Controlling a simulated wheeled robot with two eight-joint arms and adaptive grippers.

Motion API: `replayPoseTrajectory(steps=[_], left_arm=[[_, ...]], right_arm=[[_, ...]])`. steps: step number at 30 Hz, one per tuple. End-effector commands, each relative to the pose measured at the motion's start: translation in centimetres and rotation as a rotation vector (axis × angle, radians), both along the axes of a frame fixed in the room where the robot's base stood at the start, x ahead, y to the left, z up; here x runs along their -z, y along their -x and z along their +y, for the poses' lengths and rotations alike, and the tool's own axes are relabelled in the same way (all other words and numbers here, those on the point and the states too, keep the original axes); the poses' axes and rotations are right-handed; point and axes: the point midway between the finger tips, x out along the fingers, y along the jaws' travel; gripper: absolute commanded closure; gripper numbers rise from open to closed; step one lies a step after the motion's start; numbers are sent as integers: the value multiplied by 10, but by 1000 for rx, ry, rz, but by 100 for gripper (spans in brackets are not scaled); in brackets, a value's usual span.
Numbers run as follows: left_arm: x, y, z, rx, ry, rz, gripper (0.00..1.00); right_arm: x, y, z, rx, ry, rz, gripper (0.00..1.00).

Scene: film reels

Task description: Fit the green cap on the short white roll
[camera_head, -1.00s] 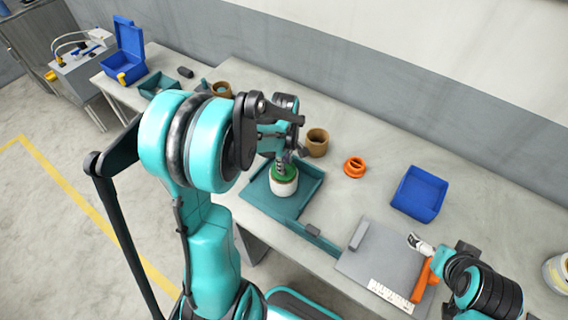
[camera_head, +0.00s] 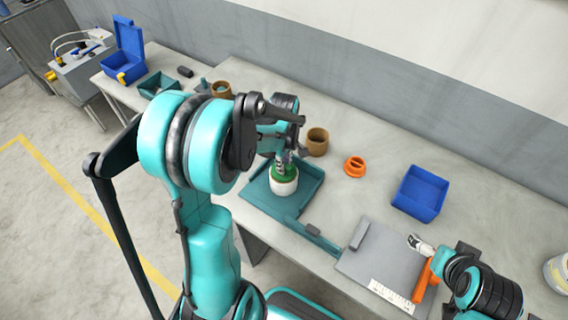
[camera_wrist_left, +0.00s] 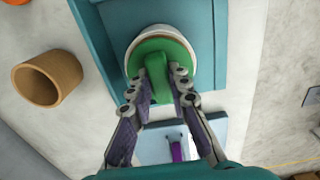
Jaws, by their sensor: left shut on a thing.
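The short white roll (camera_head: 284,188) stands upright in a teal tray (camera_head: 312,183) on the bench. The green cap (camera_head: 277,172) is at its top end; it also shows in the left wrist view (camera_wrist_left: 177,51), with the roll's pale rim (camera_wrist_left: 160,29) around its far side. I cannot tell whether the cap is fully seated. My left gripper (camera_wrist_left: 160,80) points down from above and is shut on the cap's raised green grip. My right gripper (camera_head: 417,242) is small at the lower right, over the grey board; its jaws are unclear.
A brown cup (camera_head: 317,141) and an orange ring (camera_head: 354,166) stand behind and right of the tray. A blue bin (camera_head: 420,193) is farther right. A grey board (camera_head: 379,257) lies at the front right. Bare bench lies between the orange ring and the blue bin.

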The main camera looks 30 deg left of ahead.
Motion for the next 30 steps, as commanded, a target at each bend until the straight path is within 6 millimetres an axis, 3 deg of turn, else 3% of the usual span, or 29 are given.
replayPoseTrajectory(steps=[10,11,12,23,30], left_arm=[[8,0,0,0,0,0,100],[7,0,0,0,0,0,77],[7,0,0,0,0,0,73],[4,0,0,0,0,0,73],[-14,0,0,0,0,0,73]], right_arm=[[7,0,0,0,0,0,0],[7,0,0,0,0,0,0],[6,0,0,0,0,0,0],[4,0,0,0,0,0,0],[-11,0,0,0,0,0,0]])
